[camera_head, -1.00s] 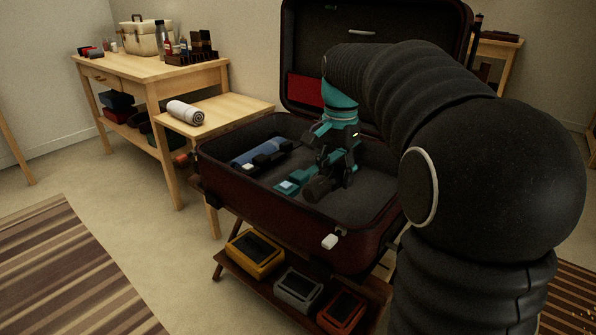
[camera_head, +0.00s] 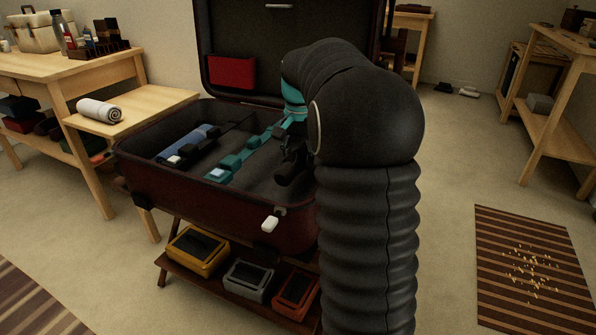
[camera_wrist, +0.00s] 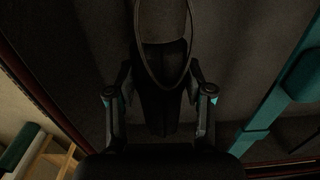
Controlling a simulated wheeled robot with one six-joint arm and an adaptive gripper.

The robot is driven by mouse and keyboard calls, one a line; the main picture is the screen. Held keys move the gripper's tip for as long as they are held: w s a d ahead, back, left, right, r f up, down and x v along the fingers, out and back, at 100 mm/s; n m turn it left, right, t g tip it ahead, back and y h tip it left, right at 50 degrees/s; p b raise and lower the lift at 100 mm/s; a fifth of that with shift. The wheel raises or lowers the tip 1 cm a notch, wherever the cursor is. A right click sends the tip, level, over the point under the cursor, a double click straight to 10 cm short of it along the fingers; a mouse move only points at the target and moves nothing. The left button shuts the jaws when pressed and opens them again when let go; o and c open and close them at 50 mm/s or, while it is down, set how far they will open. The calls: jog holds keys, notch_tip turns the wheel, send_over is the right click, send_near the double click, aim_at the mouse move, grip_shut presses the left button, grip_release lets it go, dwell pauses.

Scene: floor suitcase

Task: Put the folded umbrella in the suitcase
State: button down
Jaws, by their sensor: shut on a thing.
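The folded umbrella (camera_wrist: 163,85) looks black, with a thin loop strap at its top in the wrist view. My gripper (camera_wrist: 158,100) is shut on it, one finger on each side. In the head view, my gripper (camera_head: 292,150) is over the right part of the open suitcase (camera_head: 215,215), partly hidden by my arm. The dark umbrella end (camera_head: 288,171) hangs below it, low within the suitcase walls. I cannot tell whether it touches the suitcase floor.
A blue roll (camera_head: 188,139) and dark items lie in the suitcase's left part. A teal strap (camera_head: 232,163) crosses its floor left of my gripper. The raised lid (camera_head: 285,50) stands behind. A side table (camera_head: 140,105) with a white roll (camera_head: 100,110) is at left.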

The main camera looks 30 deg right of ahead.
aim_at(298, 152)
jog(key=shift+f+b, duration=0.45)
jog(key=shift+f, duration=1.45)
jog(key=shift+f, duration=0.15)
jog(key=shift+c, duration=2.2)
grip_release()
notch_tip(298, 152, up, 12)
jog(key=p, duration=0.2)
jog(key=shift+s+a+r+p, duration=0.1)
jog(key=shift+r+p, duration=0.1)
jog(key=shift+p, duration=0.15)
